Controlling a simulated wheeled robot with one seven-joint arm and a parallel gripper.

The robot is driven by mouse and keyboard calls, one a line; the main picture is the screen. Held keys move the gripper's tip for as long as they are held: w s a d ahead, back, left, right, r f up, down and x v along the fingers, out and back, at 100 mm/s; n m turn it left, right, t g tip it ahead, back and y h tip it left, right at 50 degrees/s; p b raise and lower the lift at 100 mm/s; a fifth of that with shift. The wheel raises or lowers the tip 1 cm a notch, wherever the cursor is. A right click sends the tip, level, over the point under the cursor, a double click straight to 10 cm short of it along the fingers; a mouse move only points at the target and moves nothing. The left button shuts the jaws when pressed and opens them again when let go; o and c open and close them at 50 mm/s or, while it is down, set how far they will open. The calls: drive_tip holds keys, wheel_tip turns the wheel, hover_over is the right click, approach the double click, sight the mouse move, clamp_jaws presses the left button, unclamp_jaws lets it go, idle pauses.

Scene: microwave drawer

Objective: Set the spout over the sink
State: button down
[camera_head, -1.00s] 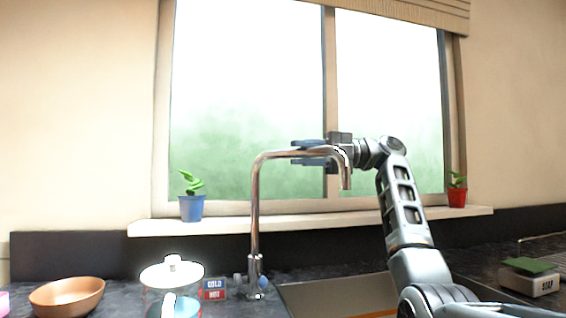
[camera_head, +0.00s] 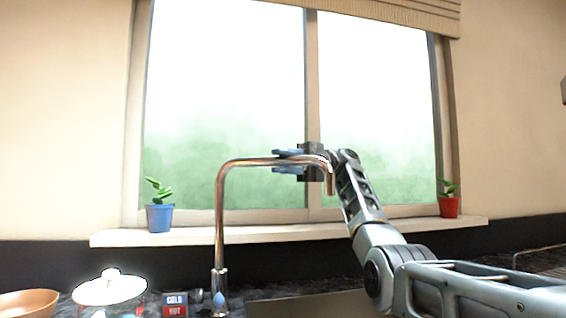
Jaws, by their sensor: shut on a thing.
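A glowing-lidded pot (camera_head: 110,288), a brown bowl (camera_head: 28,303) and a cold/hot sign (camera_head: 175,304) stand at the lower left. A blue plant pot (camera_head: 159,217) and a red one (camera_head: 449,206) stand on the windowsill (camera_head: 290,234).

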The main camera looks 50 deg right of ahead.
drive_tip(key=c, duration=0.9)
unclamp_jaws()
drive_tip(key=shift+w+d, duration=0.1)
drive_tip(key=shift+p+v, duration=0.65)
drive_tip(key=shift+v, duration=3.3)
